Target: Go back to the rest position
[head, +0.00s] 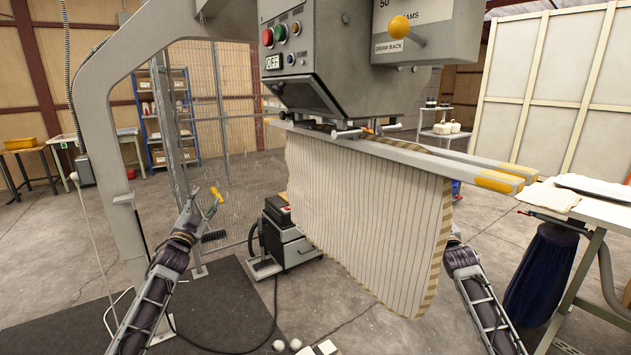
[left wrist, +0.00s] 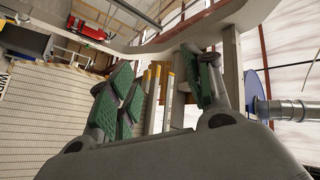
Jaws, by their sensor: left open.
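A striped pillow cover (head: 365,220) hangs from the bar below the grey filling machine (head: 340,55). It also shows at the left of the left wrist view (left wrist: 40,110). My left gripper (head: 212,203) is raised to the left of the cover, apart from it. In the left wrist view its green-padded fingers (left wrist: 160,85) are spread with nothing between them. My right arm (head: 475,285) comes up at the right edge of the cover. Its gripper is hidden behind the cloth, so I cannot see whether it touches anything.
The curved machine frame (head: 100,120) stands left of my left arm. A white table (head: 590,208) with folded cloth and a dark blue bag (head: 540,275) stand at the right. A small machine (head: 287,235) sits on the floor behind the cover.

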